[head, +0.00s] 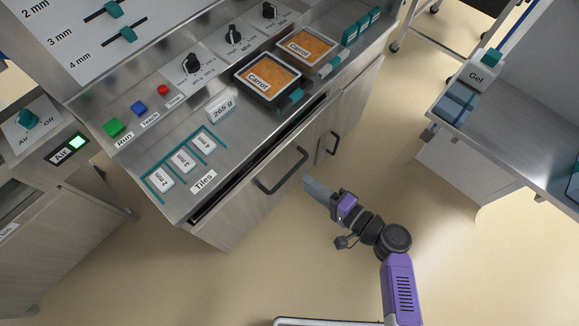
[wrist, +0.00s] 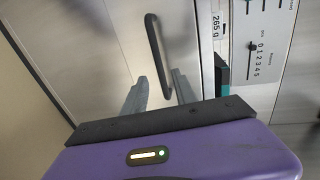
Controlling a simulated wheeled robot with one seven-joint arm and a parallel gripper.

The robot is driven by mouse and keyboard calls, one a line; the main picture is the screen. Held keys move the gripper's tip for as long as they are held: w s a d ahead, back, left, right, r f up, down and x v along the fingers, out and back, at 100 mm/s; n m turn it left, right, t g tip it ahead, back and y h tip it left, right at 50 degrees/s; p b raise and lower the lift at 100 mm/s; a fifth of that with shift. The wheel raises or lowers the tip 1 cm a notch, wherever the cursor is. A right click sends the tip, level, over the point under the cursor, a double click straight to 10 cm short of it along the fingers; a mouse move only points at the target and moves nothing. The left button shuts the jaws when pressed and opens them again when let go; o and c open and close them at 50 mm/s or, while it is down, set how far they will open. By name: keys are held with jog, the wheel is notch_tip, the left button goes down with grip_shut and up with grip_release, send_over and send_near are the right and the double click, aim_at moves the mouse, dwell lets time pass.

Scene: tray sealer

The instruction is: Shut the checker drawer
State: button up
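My gripper (head: 308,184) is just in front of the drawer, right of the handle in the head view. In the wrist view the grey fingers of my gripper (wrist: 160,85) are apart, with nothing held. The handle (wrist: 157,50) shows ahead, its near end between the fingers; I cannot tell whether they touch.
On the counter (head: 150,135) are carrot trays (head: 267,79), numbered tiles (head: 183,159), knobs and buttons. A door handle (head: 333,143) is right of the drawer. A bench (head: 520,130) with a Gel box (head: 478,75) stands at right.

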aim_at(291, 171)
jog(key=x, duration=0.7)
jog(key=shift+w+a, duration=0.2)
jog(key=shift+a, duration=0.1)
grip_shut()
dwell(1.2)
